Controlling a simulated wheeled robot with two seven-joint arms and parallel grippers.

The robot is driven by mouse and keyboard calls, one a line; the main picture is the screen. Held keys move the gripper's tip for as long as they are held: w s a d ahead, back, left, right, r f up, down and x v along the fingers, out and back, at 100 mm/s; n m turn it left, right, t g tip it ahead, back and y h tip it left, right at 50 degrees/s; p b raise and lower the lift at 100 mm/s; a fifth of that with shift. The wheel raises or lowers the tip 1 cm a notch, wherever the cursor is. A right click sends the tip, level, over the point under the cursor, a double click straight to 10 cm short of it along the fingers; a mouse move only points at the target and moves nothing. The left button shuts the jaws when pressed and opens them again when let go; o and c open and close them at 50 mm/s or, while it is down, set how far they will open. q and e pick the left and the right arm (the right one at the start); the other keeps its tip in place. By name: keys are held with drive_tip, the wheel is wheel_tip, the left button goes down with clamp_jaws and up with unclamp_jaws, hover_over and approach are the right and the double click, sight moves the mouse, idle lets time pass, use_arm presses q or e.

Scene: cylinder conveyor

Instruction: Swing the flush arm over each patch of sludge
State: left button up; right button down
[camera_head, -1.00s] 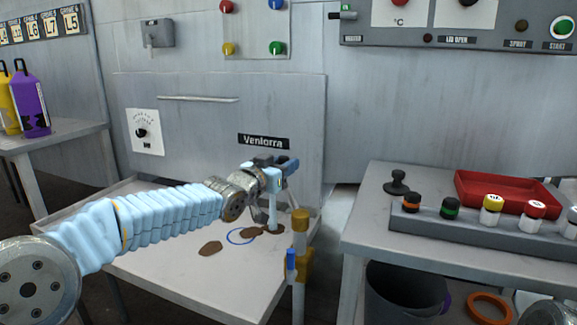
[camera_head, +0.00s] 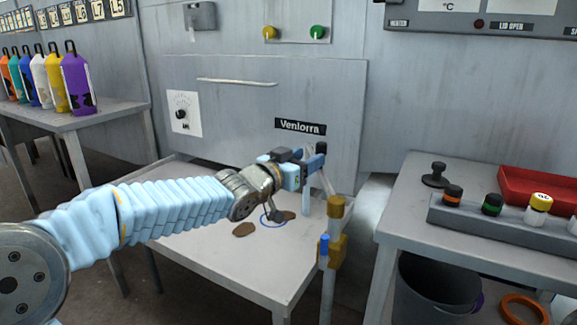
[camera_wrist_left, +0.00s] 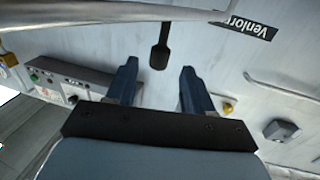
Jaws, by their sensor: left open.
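Brown sludge patches lie on the pale tray (camera_head: 225,265): one at the left (camera_head: 244,230) and another (camera_head: 290,215) further right, partly covered. A small black handle (camera_head: 321,148) shows beside my left gripper (camera_head: 314,166). In the left wrist view, my open fingers (camera_wrist_left: 156,80) have a black handle (camera_wrist_left: 160,45) in the gap ahead of them. Contact cannot be told.
A side table at the right holds a black stamp-like item (camera_head: 436,176), a grey rack (camera_head: 470,218) of small jars and a red tray (camera_head: 540,188). A dark bucket (camera_head: 438,290) stands below. Coloured bottles (camera_head: 78,82) stand on the left table.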

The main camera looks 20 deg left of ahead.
use_arm(q)
drive_tip(key=v, duration=0.7)
drive_tip(key=shift+p, duration=0.45)
use_arm(e)
drive_tip(key=shift+a+r, duration=0.2)
drive_tip(key=shift+r, duration=0.4)
use_arm(q)
drive_tip(key=shift+o, duration=0.3)
drive_tip(key=shift+s, duration=0.1)
